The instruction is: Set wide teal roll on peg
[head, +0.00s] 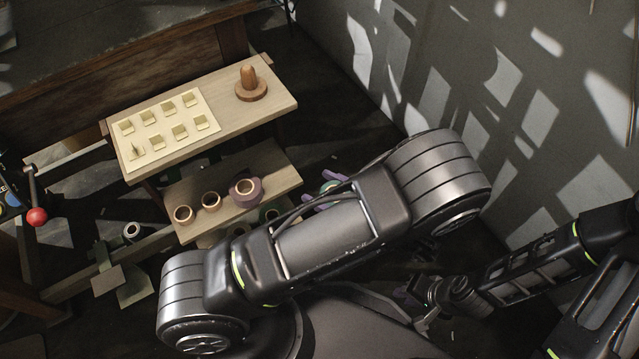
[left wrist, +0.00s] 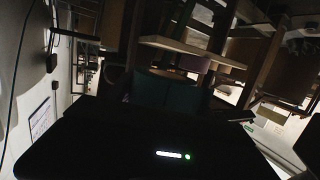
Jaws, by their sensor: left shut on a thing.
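The peg (head: 249,78) is a brown wooden post on a round base, upright at the right end of the upper board. My left gripper (head: 328,189) shows partly past my dark arm, right of the lower shelf, with purple fingers around a small teal shape. In the left wrist view the wide teal roll (left wrist: 165,95), with a tan core rim on top, is close in front of the camera, in the grip. It is apart from the peg. My right arm comes in from the right; its gripper (head: 408,294) is dark, partly hidden and unclear.
A pale tray (head: 155,160) with several square holders fills the left of the upper board. On the lower shelf (head: 282,180) stand two tan-cored rolls (head: 183,214) (head: 211,202) and a purple roll (head: 246,194). A patterned wall (head: 440,80) is at the right. The board around the peg is clear.

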